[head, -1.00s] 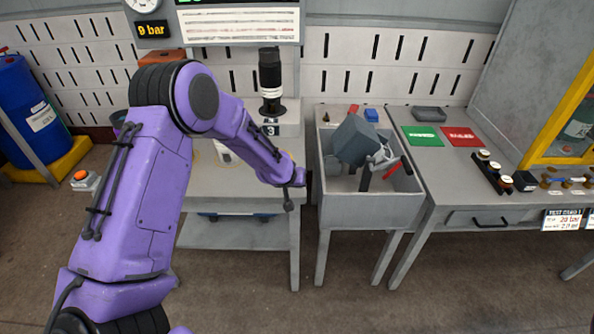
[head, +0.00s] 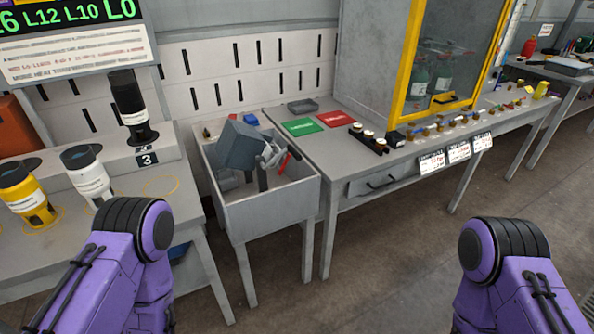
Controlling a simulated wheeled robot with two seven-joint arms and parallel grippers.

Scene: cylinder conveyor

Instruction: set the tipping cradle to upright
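The tipping cradle (head: 241,146) is a dark grey block-like holder inside a grey open-topped bin on legs (head: 272,208). It sits tilted, with a metal clamp-like part (head: 270,155) and a red handle (head: 284,163) at its right side. No cylinder is clearly visible in it. My two purple arms show at the lower left and lower right of the head view, well in front of the bin. Both grippers are out of view.
A left table (head: 170,214) holds a black cylinder (head: 129,104), a white one (head: 88,178) and a yellow one (head: 26,194). Right of the bin, a bench (head: 278,122) carries green (head: 303,127) and red (head: 335,119) mats and a yellow-framed cabinet (head: 408,60). The floor in front is clear.

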